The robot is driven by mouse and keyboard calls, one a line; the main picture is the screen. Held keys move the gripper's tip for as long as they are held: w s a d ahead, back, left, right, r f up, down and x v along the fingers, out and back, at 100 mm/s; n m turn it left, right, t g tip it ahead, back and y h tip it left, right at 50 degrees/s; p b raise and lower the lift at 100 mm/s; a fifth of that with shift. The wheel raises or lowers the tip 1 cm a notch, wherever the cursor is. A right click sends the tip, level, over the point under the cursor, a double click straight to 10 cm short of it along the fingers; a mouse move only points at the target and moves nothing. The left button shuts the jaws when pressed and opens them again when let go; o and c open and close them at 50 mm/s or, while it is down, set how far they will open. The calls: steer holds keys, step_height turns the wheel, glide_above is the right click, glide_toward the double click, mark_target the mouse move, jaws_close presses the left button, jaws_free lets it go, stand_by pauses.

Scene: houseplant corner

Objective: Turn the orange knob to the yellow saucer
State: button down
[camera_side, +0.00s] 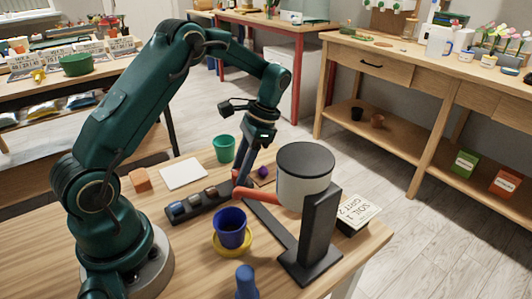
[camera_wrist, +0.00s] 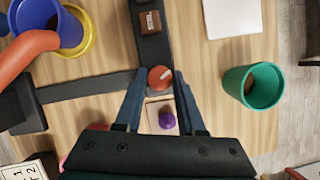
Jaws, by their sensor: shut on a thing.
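The orange knob (camera_wrist: 160,79) is a round red-orange cap with a pale mark towards its upper right in the wrist view. It sits at the end of a dark strip (camera_wrist: 151,48). My gripper (camera_wrist: 159,82) is shut on the knob, one finger on each side; in the side view my gripper (camera_side: 240,177) hides much of it. The yellow saucer (camera_side: 249,241) is under a blue pot (camera_side: 230,229), left of the knob in the wrist view, where the saucer (camera_wrist: 88,38) is partly cut off.
A grey tank (camera_side: 304,184) on a dark stand (camera_side: 321,228) has an orange spout (camera_side: 258,195) reaching towards the blue pot. A green pot (camera_side: 224,148), white card (camera_side: 183,174) and purple ball (camera_wrist: 167,120) are near my gripper. A blue bottle (camera_side: 246,282) stands at the front.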

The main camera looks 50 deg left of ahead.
steer(key=shift+a+n+h, duration=0.1)
steer(key=shift+n+h, duration=0.7)
steer(key=shift+n, duration=1.1)
steer(key=c, duration=0.5)
jaws_free()
steer(key=shift+w+r, duration=0.1)
steer(key=shift+r, duration=0.05)
steer(key=shift+v, duration=2)
steer(key=shift+w+r, duration=0.15)
steer(key=shift+r, duration=0.25)
